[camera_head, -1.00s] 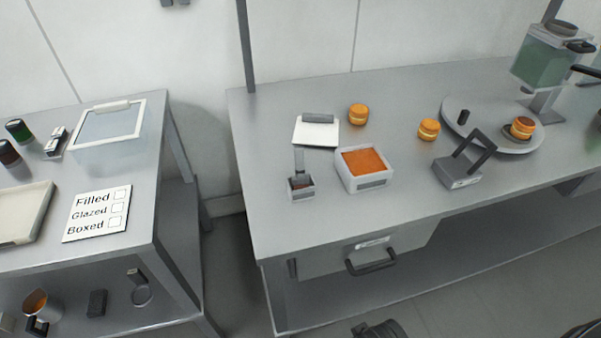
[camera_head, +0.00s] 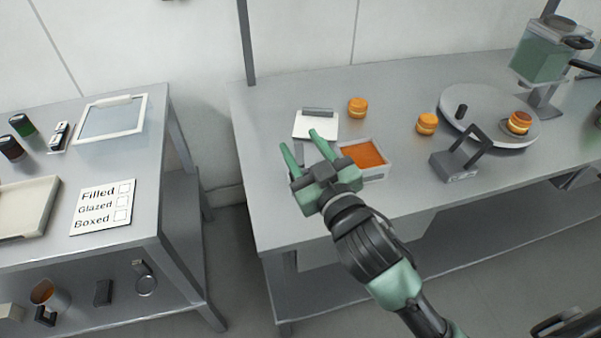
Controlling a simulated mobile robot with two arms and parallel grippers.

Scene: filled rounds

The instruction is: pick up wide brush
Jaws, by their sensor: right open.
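What looks like the wide brush (camera_head: 299,154) stands with its grey handle upright in a small holder on the right-hand table. It is left of the white tub of orange filling (camera_head: 375,172). My right gripper (camera_head: 301,141) is over this spot, its two green fingers spread open and pointing toward the back of the table. The handle shows between the fingers. The gripper body hides the holder and the lower part of the brush, and I cannot tell whether the fingers touch it. My left gripper is not in view.
Behind the fingers lies a white card or scraper (camera_head: 314,126) with a grey bar. Two round buns stand farther back, one of them here (camera_head: 357,107). A grey handled block (camera_head: 455,166) and a round plate (camera_head: 490,107) with a bun are at the right.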

